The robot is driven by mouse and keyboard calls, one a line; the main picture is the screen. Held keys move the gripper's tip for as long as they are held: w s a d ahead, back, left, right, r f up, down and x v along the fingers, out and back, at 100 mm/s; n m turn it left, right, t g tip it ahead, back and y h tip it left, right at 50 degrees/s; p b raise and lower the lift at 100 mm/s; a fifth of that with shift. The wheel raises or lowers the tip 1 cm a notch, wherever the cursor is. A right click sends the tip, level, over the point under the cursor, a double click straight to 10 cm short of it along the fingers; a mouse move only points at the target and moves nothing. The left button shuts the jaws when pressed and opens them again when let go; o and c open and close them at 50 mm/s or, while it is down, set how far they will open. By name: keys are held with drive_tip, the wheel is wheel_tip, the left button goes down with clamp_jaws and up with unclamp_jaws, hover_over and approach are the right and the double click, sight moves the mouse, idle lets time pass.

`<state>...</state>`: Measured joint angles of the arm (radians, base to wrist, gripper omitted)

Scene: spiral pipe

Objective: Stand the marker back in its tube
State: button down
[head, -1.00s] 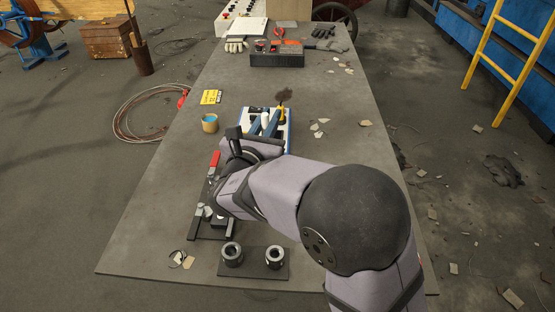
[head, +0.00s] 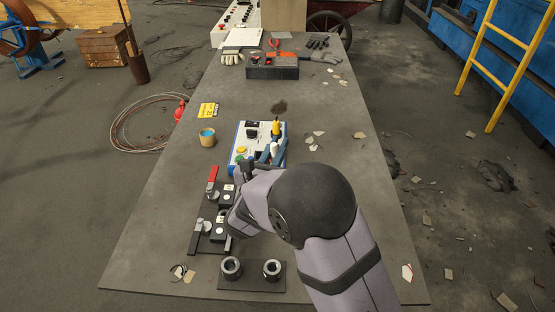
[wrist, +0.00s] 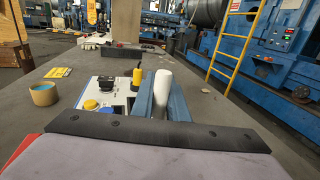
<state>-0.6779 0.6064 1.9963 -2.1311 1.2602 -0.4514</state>
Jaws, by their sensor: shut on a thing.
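My gripper (head: 275,147) has two blue fingers, shut on a white, round-ended rod that looks like the marker (wrist: 162,93). In the wrist view the rod stands slightly tilted between the fingers (wrist: 160,95); its lower end is hidden. The gripper is over the right side of a white and blue control box (head: 241,153). No tube is clearly recognisable as the marker's. A short tan cup, blue inside (head: 207,139), stands left of the box. Two dark round sockets (head: 232,267) (head: 272,269) stand on a plate near the front edge.
A dark fixture with a red handle (head: 212,174) lies left of my arm. A black toolbox (head: 272,72), gloves and a yellow tag (head: 208,110) are farther back. The table's right side is mostly clear, with scattered chips.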

drive_tip(key=shift+f+p, duration=0.3)
drive_tip(key=shift+f, duration=1.9)
drive_tip(key=shift+f+b, duration=0.25)
drive_tip(key=shift+b, duration=0.05)
drive_tip(key=c, duration=1.7)
unclamp_jaws()
drive_tip(key=shift+c, duration=0.2)
drive_tip(key=shift+r+p, duration=0.25)
drive_tip(key=shift+p, duration=0.05)
drive_tip(key=b+v, duration=0.2)
drive_tip(key=v, duration=1)
